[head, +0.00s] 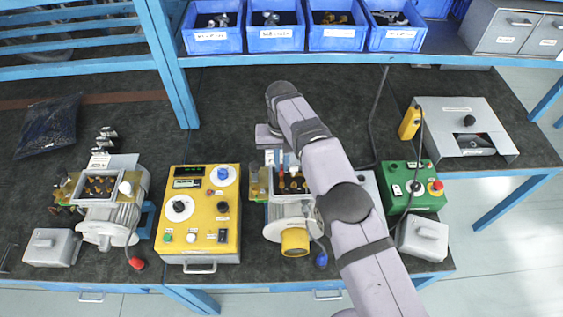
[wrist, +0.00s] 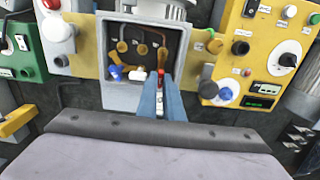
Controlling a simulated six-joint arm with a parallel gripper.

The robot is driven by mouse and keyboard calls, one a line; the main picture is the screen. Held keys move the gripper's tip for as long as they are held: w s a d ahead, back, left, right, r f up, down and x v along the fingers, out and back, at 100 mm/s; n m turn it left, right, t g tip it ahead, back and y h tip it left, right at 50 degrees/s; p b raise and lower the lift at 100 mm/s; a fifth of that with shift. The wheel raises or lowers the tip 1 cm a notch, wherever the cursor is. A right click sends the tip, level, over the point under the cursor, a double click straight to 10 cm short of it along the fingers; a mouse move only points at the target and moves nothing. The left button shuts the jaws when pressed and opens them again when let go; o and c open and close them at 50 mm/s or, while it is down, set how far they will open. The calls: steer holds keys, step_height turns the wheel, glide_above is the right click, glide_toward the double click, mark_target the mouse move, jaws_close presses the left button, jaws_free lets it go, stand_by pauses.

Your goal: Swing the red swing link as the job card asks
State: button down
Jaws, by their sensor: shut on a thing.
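In the wrist view the two blue fingers of my gripper (wrist: 165,97) are shut on the red swing link (wrist: 161,75) at the lower right of an open grey terminal box (wrist: 112,97). Only a small red part shows between and above the fingers. A blue link (wrist: 115,73) and a white link (wrist: 138,74) lie to its left in the box. Brown and orange terminals (wrist: 141,48) stand behind. In the head view the box sits on a grey motor (head: 290,213), partly hidden by my arm. I cannot make out a readable job card.
A yellow test panel (head: 200,213) stands left of the motor, and a second open motor (head: 108,220) further left. A green control box (head: 410,188) is to the right. Blue bins (head: 276,38) line the shelf behind. Bare bench lies behind the yellow panel.

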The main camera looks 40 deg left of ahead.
mark_target(282, 167)
stand_by(0.3)
steer(key=c, duration=1.9)
jaws_free()
steer(key=shift+r, duration=0.1)
steer(key=shift+w+r+p, duration=0.1)
steer(key=shift+r+p, duration=0.4)
steer(key=shift+p, duration=0.05)
step_height(282, 167, up, 4)
steer(key=shift+r+p, duration=0.1)
steer(key=shift+p, duration=0.65)
steer(key=shift+a+r, duration=0.2)
steer(key=shift+r, duration=0.55)
steer(key=shift+s+d+r, duration=0.1)
steer(key=shift+s+r, duration=0.15)
steer(key=shift+r, duration=0.3)
